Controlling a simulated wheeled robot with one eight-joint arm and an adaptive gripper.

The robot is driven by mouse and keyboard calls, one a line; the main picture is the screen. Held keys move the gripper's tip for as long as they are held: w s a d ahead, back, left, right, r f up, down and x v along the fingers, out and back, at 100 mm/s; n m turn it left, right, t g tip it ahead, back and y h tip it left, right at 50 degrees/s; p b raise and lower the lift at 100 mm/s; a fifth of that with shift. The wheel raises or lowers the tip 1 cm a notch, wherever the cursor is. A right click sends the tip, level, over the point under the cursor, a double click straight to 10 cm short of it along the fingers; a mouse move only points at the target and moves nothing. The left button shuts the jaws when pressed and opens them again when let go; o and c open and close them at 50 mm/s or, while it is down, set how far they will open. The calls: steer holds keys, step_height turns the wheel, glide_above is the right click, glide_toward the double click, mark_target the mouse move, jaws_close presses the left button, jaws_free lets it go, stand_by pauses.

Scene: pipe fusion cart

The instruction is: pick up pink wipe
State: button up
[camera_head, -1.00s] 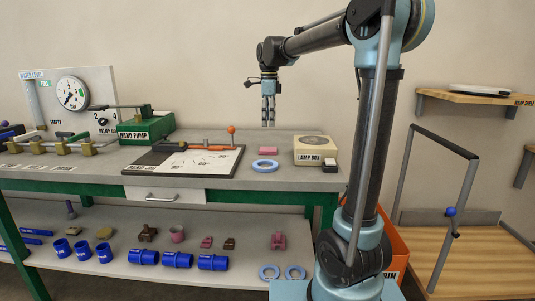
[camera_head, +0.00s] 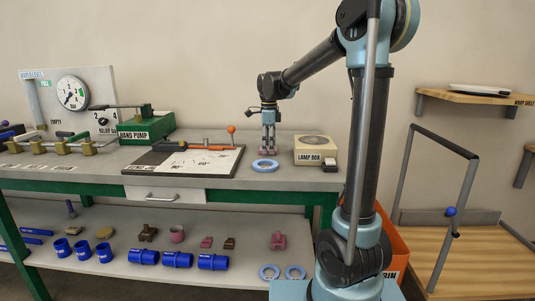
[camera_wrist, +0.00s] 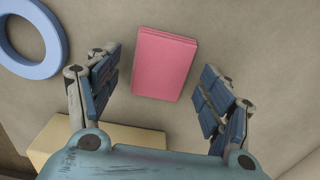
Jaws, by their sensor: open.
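The pink wipe (camera_wrist: 164,64) is a flat pink rectangular block lying on the bench top. In the wrist view it lies between my gripper's two fingers and a little ahead of them, with a gap on each side. My gripper (camera_wrist: 162,88) is open and empty, pointing down. In the head view my gripper (camera_head: 267,152) is low over the bench at the wipe's place, and its fingers hide most of the wipe. I cannot tell the exact height of the fingertips above the bench.
A blue ring (camera_head: 265,165) lies just in front of my gripper. A board (camera_head: 185,160) with an orange-handled tool lies to the left. A lower shelf (camera_head: 115,262) holds blue couplings and small parts.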

steer(key=shift+f, duration=0.1)
steer(key=c, duration=0.9)
step_height(320, 180, up, 10)
stand_by(0.3)
steer(key=shift+o, duration=1.3)
steer(key=c, duration=0.4)
